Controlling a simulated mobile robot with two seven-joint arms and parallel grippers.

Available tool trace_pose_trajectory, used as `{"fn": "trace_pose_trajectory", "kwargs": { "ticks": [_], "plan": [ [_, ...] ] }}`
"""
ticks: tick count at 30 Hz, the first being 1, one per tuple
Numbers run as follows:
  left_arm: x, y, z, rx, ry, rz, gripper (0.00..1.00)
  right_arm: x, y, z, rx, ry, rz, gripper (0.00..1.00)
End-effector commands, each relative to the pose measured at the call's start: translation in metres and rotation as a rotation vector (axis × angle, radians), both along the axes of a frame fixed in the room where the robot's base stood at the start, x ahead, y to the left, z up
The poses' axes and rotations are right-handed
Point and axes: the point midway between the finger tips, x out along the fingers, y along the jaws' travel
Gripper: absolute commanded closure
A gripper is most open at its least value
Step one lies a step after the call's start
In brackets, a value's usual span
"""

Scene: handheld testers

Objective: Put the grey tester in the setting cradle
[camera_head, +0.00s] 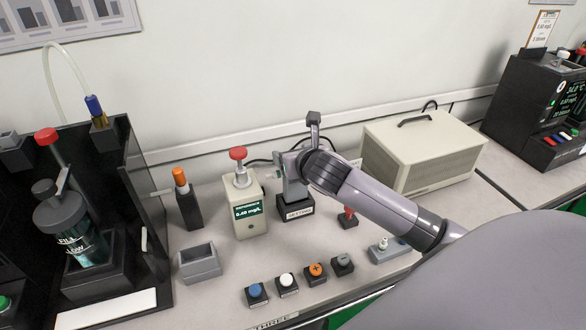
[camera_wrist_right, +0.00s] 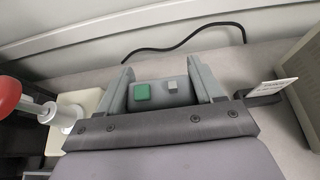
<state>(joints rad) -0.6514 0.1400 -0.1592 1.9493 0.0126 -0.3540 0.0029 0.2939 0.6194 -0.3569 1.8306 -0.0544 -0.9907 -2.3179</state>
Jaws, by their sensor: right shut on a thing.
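The grey tester (camera_head: 293,186) is upright between the fingers of my right gripper (camera_head: 288,166). In the right wrist view its top face (camera_wrist_right: 158,95), with a green button and a small grey button, shows between the two fingers (camera_wrist_right: 164,92). The black setting cradle (camera_head: 295,208), with a white label on its front, is directly below the tester. The tester's lower end meets the cradle's top in the head view; I cannot tell whether it is fully seated. My left gripper is not in view.
A pale meter with a red knob (camera_head: 250,212) stands close left of the cradle. A beige case (camera_head: 423,150) is to the right. A grey open box (camera_head: 199,263) and several coloured buttons (camera_head: 287,284) are in front. A dark cable (camera_wrist_right: 185,40) runs behind.

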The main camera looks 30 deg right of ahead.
Motion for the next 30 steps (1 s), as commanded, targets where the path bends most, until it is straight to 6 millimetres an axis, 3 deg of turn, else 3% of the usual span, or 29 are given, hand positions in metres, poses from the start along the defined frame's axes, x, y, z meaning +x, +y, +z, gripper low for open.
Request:
{"fn": "trace_pose_trajectory", "kwargs": {
  "ticks": [7,18,19,21,30],
  "plan": [
    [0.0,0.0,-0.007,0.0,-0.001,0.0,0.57,0.0,0.0,-0.037,0.002,0.003,0.0,0.9],
    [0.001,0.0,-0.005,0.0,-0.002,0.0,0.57,0.0,0.0,-0.04,-0.001,0.0,0.0,0.9],
    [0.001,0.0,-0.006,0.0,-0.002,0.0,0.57,0.0,0.0,-0.041,0.0,0.002,0.0,0.28],
    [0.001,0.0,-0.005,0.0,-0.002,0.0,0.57,0.0,0.0,-0.04,0.0,0.002,0.0,0.09],
    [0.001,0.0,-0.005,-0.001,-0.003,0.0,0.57,0.0,0.0,-0.039,0.0,0.001,0.0,0.09]
  ]
}}
